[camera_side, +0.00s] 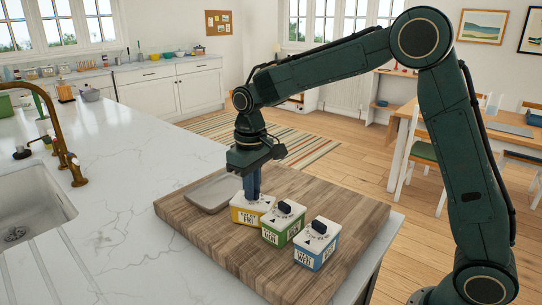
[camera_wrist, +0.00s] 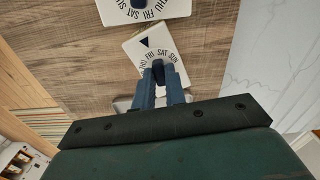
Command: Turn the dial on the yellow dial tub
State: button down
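The yellow dial tub (camera_side: 252,212) stands on the wooden board, left of two other tubs. It has a white lid with day labels on it. In the wrist view its lid (camera_wrist: 150,48) shows a dark triangle mark and the labels THU, FRI, SAT and SUN. My gripper (camera_side: 252,192) points down onto this tub from above. In the wrist view my blue fingers (camera_wrist: 159,74) stand on either side of the dark dial (camera_wrist: 158,68) and appear closed against it. The fingers hide most of the dial and part of the lid.
A green tub (camera_side: 283,226) and a blue tub (camera_side: 316,246) with dark dials stand close by to the right. A grey tray (camera_side: 208,193) lies on the board (camera_side: 190,222) to the left. The marble counter (camera_side: 130,190) is clear towards the sink and brass tap.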

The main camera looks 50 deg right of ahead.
jog(key=shift+m, duration=0.6)
jog(key=c, duration=1.4)
grip_release()
jog(key=shift+c, duration=0.2)
jog(key=shift+r, duration=0.1)
notch_tip(320, 180, up, 14)
jog(key=shift+s, duration=0.1)
